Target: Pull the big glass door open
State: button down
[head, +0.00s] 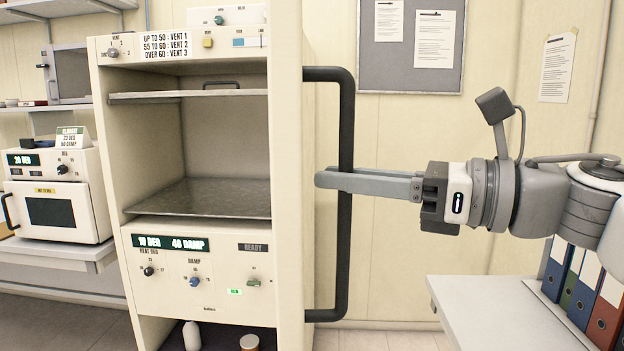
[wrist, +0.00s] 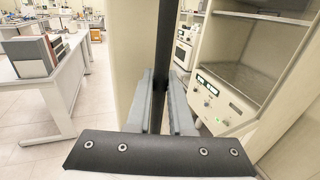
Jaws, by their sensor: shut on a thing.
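A tall cream cabinet (head: 112,180) stands left of centre in the head view, its shelved chamber in plain sight. A tall cream panel (head: 290,170), seen nearly edge-on at its right side, looks like the door's frame; I cannot make out any glass. A black bar handle (head: 346,110) juts out to the right of this panel. My gripper (head: 321,179) reaches in from the right and is shut on the handle's upright bar, a little above its middle. In the wrist view the dark bar (wrist: 167,35) runs between both fingers (wrist: 160,75).
A grey-white table (head: 480,305) with several binders (head: 583,285) stands at the lower right, below my arm. A smaller white oven (head: 55,205) sits on a shelf at the left. A wall with a notice board (head: 410,65) is behind. Floor shows between cabinet and table.

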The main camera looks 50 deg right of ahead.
jog(key=shift+s+d, duration=0.2)
jog(key=shift+d, duration=0.1)
jog(key=c, duration=0.8)
grip_release()
jog(key=shift+s, duration=0.1)
jog(key=b+v, duration=0.1)
jog(key=v, duration=1.6)
jog(key=shift+r, duration=0.1)
